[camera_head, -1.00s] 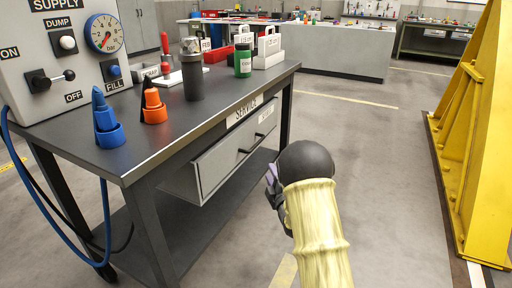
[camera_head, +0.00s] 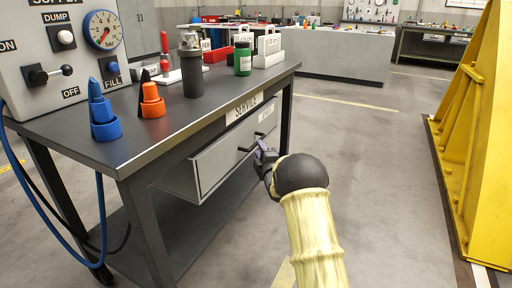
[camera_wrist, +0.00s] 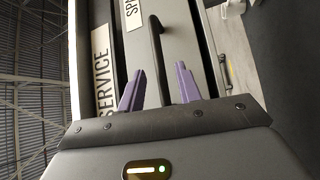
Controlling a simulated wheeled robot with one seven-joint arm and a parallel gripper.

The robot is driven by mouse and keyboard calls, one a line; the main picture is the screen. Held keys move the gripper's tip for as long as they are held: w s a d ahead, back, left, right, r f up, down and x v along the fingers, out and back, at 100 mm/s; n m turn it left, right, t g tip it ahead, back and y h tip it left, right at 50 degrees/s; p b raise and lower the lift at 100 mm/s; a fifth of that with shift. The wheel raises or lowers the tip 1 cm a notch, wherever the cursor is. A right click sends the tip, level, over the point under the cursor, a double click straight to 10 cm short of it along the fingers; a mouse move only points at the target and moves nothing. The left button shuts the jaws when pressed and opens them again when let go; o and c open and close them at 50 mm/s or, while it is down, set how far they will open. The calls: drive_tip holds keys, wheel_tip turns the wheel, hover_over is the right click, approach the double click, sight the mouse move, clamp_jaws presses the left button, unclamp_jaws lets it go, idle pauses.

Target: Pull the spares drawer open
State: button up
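The spares drawer (camera_head: 225,160) is a grey box under the dark service bench top, with a dark bar handle (camera_head: 257,142) on its front. My gripper (camera_head: 262,157) is at the drawer front, close to the handle. In the wrist view, the handle (camera_wrist: 157,55) runs lengthwise between the two purple fingers (camera_wrist: 160,88), which are apart with gaps on both sides. The handle's near end is between or just beyond the fingertips. A partly visible "SPA" label (camera_wrist: 132,12) is on the drawer front.
The bench (camera_head: 120,142) carries a supply panel (camera_head: 60,55), blue and orange cones, a dark canister (camera_head: 192,75) and a green bottle (camera_head: 242,65). A yellow frame (camera_head: 475,150) stands at right. The floor between is clear.

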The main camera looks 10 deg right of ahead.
drive_tip(key=shift+w+a+r+b, duration=0.1)
drive_tip(key=shift+w+b, duration=0.1)
drive_tip(key=shift+w, duration=0.6)
drive_tip(key=shift+w+a+r+b, duration=0.1)
drive_tip(key=shift+w+r+b, duration=0.05)
drive_tip(key=shift+w, duration=0.6)
drive_tip(key=shift+w+a+r+b, duration=0.1)
drive_tip(key=shift+w+b, duration=0.1)
drive_tip(key=shift+w, duration=0.6)
clamp_jaws()
